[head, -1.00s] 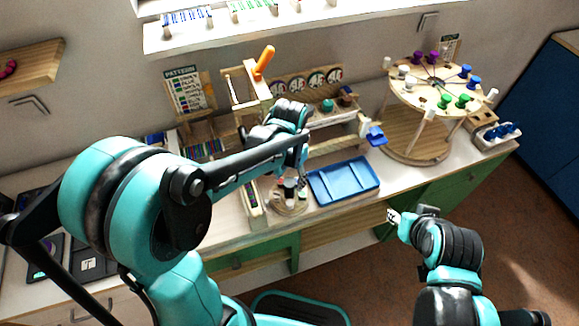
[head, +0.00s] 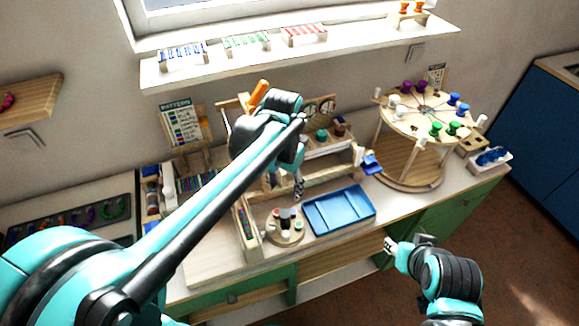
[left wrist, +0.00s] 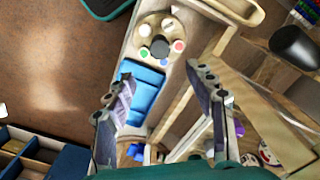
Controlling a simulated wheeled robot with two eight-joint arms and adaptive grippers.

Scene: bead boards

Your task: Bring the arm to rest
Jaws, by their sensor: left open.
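My left gripper (head: 286,184) hangs above the workbench, its arm reaching in from the lower left of the head view. Its two fingers are spread with nothing between them in the left wrist view (left wrist: 164,84). Below it stands a small round wooden base (head: 285,236) with coloured buttons; it also shows in the left wrist view (left wrist: 143,27). The blue tray (head: 340,211) lies just right of that base, apart from the gripper. My right gripper (head: 391,246) is low in front of the bench's edge, small and partly hidden by its wrist, so its jaws are unclear.
A round two-tier wooden stand (head: 422,112) with coloured pegs is at the right. A pattern card (head: 184,123) and a wooden frame with an orange handle (head: 259,93) stand behind the left arm. A wall shelf (head: 300,52) runs above. The floor at right is clear.

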